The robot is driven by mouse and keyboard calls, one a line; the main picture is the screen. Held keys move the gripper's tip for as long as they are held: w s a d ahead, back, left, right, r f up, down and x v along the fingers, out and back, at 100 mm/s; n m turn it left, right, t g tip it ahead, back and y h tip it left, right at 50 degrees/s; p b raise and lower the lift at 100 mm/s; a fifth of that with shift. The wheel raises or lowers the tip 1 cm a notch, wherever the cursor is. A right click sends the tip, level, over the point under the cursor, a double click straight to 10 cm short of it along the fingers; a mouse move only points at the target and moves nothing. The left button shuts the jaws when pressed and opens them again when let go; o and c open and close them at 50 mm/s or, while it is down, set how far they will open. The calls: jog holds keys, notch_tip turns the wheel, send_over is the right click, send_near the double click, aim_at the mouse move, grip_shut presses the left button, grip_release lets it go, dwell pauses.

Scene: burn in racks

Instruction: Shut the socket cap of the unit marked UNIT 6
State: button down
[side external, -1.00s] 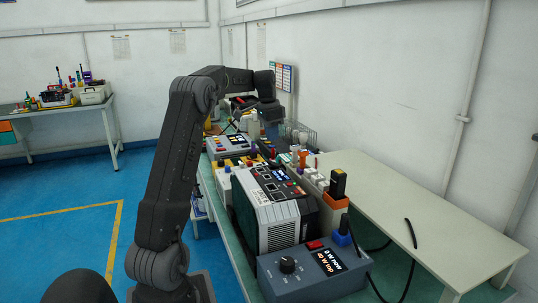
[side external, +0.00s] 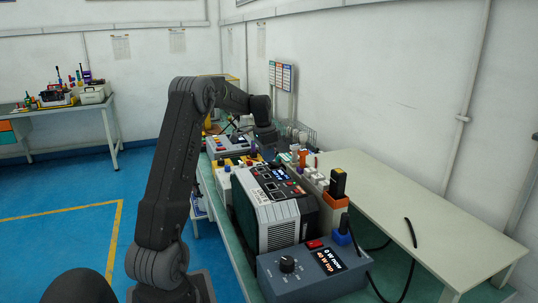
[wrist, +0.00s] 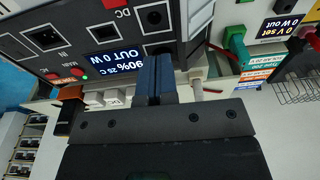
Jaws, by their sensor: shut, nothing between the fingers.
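In the wrist view, my gripper (wrist: 154,62) points at a dark unit (wrist: 70,27) with its blue fingers together and nothing between them. The fingertips are close to the front panel, below a round socket (wrist: 156,17); I cannot tell whether they touch it. The panel also has a square socket (wrist: 45,38), a smaller socket (wrist: 101,43) and a lit display (wrist: 118,61) reading OUT 0 W. I cannot read a UNIT 6 mark or make out a socket cap for certain. In the side view, my wrist (side external: 265,130) is low over the far bench; the fingers are hidden.
A green plug (wrist: 235,43) and a wire rack (wrist: 292,88) are at the right in the wrist view. In the side view, a large grey unit (side external: 277,225) and a blue-grey box (side external: 290,283) stand nearer. The pale side table (side external: 440,225) is mostly clear.

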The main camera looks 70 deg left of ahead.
jog(key=shift+s+f, duration=0.65)
jog(key=shift+f, duration=0.2)
jog(key=shift+r, duration=0.1)
jog(key=shift+r, duration=0.9)
notch_tip(320, 180, up, 4)
jog(key=shift+r, duration=0.1)
notch_tip(320, 180, up, 8)
send_over(264, 169)
jog(key=s, duration=0.5)
jog(key=shift+w+a, duration=0.1)
jog(key=shift+w, duration=0.1)
